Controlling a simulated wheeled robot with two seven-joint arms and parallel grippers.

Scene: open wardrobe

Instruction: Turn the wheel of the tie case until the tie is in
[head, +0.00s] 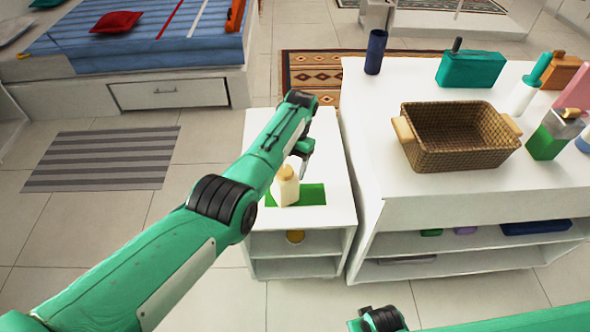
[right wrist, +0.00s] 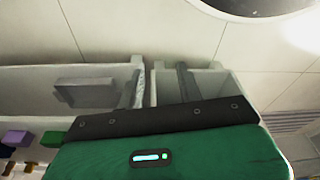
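I cannot make out a tie, a tie case or its wheel in either view. My left gripper (head: 303,152) hangs over the small white cabinet, just above and beside a cream bottle (head: 286,188); whether its fingers are open or shut is not clear. My right arm enters the head view at the bottom right, with its gripper out of sight there. In the right wrist view, the two dark fingers of my right gripper (right wrist: 160,86) stand apart with nothing held between them.
The small white cabinet (head: 337,205) has a green patch on top and open shelves.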

